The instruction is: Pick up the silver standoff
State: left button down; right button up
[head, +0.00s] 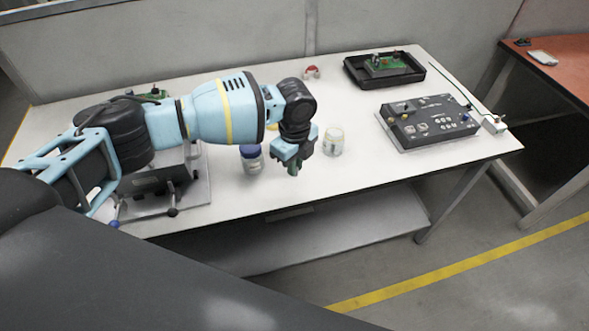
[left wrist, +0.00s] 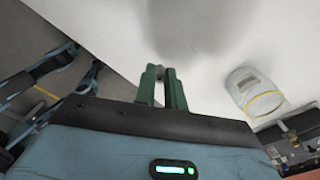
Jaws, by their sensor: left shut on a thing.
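My left gripper (head: 293,168) is over the front part of the white table, between two jars. In the left wrist view its two green fingers (left wrist: 161,75) are close together, with a small grey piece, the silver standoff (left wrist: 160,71), between their tips. Little of the standoff shows there, and in the head view I cannot make it out at the gripper. The white tabletop lies beyond the fingertips, with a soft shadow on it. My right gripper is in neither view.
A blue-lidded jar (head: 252,158) stands left of the gripper, and a clear jar (head: 333,141) stands close on its right. A black tray (head: 351,75) with a green board and a dark control panel (head: 430,121) are farther right. A small red-and-white item (head: 311,72) lies at the back.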

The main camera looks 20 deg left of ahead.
pick_arm(q)
jog(key=s+a+r+p, duration=0.1)
jog(key=s+r+p, duration=0.1)
jog(key=s, duration=1.4)
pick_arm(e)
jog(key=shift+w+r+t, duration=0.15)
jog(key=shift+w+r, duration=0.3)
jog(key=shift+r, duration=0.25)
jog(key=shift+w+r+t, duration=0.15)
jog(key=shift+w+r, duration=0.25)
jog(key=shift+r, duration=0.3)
